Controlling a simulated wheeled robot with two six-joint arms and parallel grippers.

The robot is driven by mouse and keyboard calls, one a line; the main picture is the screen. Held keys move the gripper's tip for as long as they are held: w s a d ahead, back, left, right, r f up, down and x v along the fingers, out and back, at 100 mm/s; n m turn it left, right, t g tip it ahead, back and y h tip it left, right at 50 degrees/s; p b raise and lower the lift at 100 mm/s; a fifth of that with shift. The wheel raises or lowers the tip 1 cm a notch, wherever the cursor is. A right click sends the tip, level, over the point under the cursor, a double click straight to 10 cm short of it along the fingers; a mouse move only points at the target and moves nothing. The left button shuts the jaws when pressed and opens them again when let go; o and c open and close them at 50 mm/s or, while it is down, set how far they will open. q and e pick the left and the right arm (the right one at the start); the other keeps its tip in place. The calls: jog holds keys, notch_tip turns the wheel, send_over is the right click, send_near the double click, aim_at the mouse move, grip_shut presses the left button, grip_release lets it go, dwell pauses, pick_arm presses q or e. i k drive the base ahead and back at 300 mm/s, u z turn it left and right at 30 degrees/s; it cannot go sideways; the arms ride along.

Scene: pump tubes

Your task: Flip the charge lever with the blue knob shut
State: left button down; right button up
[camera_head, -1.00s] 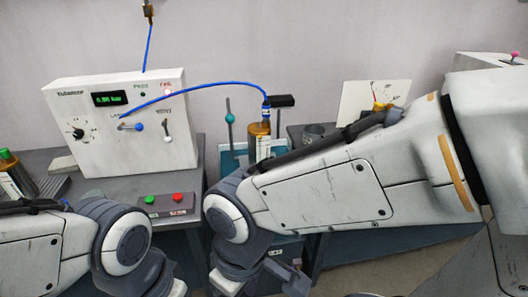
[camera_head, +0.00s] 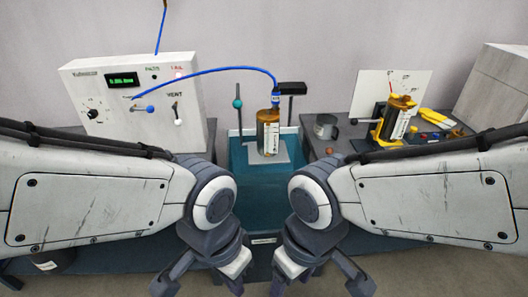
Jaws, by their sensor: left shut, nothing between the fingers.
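The charge lever with the blue knob (camera_head: 150,109) is on the front of the white panel box (camera_head: 77,74) at the left. It lies roughly level, with the knob at its right end. A blue tube starts beside it and arches to the right. My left gripper (camera_head: 205,276) is low at the bottom centre-left, shut and empty, well below and apart from the lever. My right gripper (camera_head: 318,277) hangs beside it at the bottom centre-right, apart from everything; its jaw opening is not clear.
The vent lever with a white knob (camera_head: 178,121) hangs down right of the charge lever. An amber-topped cylinder (camera_head: 268,135) stands in the teal bay at the centre. My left arm covers the left table's front.

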aim_at(150, 109)
jog(key=u, duration=0.05)
jog(key=k, duration=0.65)
jog(key=u, duration=0.4)
jog(key=i, duration=1.65)
jog(key=z, duration=0.25)
